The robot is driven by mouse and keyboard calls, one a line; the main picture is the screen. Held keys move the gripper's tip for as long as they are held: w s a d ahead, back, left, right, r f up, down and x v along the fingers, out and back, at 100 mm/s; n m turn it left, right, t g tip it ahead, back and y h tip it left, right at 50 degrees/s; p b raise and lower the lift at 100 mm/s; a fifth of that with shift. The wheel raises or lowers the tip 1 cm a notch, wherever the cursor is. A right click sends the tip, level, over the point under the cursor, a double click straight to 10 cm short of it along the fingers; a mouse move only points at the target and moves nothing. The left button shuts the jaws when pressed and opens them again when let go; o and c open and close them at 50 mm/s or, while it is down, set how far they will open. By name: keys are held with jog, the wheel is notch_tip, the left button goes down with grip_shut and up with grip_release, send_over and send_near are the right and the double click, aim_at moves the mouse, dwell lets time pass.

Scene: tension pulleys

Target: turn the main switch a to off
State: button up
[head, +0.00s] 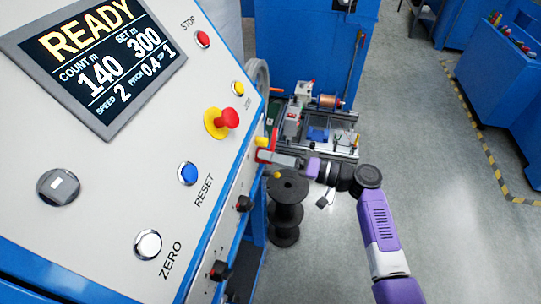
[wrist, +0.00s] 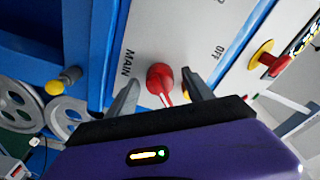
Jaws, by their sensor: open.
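The main switch is a red round knob with a narrow red handle (wrist: 158,78) on a light grey panel in the wrist view. The word MAIN is printed to its left and OFF to its upper right. My gripper (wrist: 160,84) is open, with one grey finger on each side of the red switch. I cannot tell whether either finger touches it. The handle's far end is partly hidden by my gripper body. In the head view my gripper (head: 268,158) is at the right side of the console, by a small red part (head: 273,140).
The console face holds a READY display (head: 95,58), a red mushroom button (head: 228,118), a blue RESET button (head: 188,173) and a white ZERO button (head: 148,244). Black spools (head: 287,205) stand below my arm. The floor (head: 440,220) on the right is clear.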

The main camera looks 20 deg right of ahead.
jog(key=shift+w+a, duration=0.15)
jog(key=shift+w, duration=0.05)
grip_shut()
